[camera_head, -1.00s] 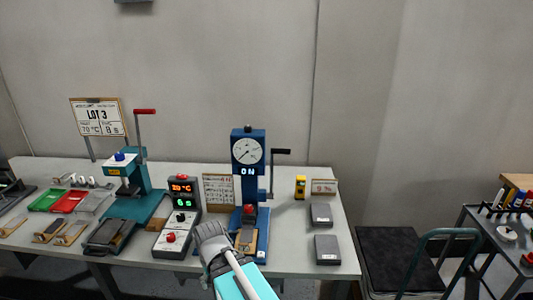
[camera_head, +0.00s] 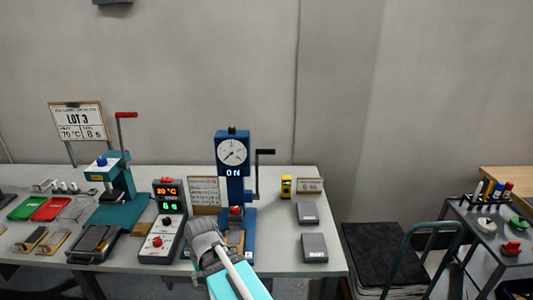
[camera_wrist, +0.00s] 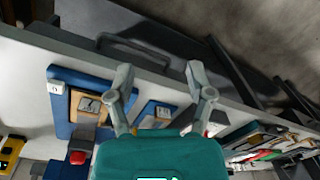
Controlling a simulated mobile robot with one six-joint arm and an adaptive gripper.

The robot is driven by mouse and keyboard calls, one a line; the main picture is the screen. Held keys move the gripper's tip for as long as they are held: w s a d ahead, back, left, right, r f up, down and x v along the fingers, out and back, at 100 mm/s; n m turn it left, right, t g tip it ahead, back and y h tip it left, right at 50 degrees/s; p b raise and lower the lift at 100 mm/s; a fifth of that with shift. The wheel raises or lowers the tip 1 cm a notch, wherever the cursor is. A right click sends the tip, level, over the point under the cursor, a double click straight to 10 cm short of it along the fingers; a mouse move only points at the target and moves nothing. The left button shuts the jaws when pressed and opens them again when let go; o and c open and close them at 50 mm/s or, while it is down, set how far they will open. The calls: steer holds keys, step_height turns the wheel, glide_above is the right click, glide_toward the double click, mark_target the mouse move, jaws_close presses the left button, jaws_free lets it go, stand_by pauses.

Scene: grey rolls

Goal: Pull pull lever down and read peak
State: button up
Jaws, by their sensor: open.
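The blue pull tester (camera_head: 234,165) stands on the bench with a round dial and a small display that seems to read 0 N. Its black pull lever (camera_head: 258,172) is on the right side, with the handle at the top pointing right. A red clamp (camera_head: 236,211) sits low on the tester's front. My gripper (camera_head: 203,236) is in front of the tester base, below and left of the lever. In the wrist view its fingers (camera_wrist: 160,82) are apart and empty. The blue base (camera_wrist: 62,128) with a wooden piece and a red part shows there, but not the lever.
A teal press (camera_head: 115,180) with a red-handled lever and a control box (camera_head: 163,222) stand left. A yellow device (camera_head: 286,187) and grey blocks (camera_head: 314,247) lie right of the tester. A tool trolley (camera_head: 490,225) stands beyond the bench's right end.

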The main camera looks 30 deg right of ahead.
steer(key=w+d+r+m+t+y+p, duration=0.25)
steer(key=w+d+r+m+y, duration=0.2)
steer(key=w+d, duration=0.4)
steer(key=m+t+y+p, duration=0.4)
steer(key=m+t+p, duration=0.2)
steer(key=m+t, duration=0.5)
glide_toward(273, 151)
steer(key=d+r+g, duration=0.1)
steer(key=shift+s+d+m, duration=0.1)
steer(key=shift+s+m, duration=0.25)
steer(key=b+x, duration=0.3)
steer(key=x, duration=1.1)
steer(key=shift+s, duration=0.1)
jaws_close()
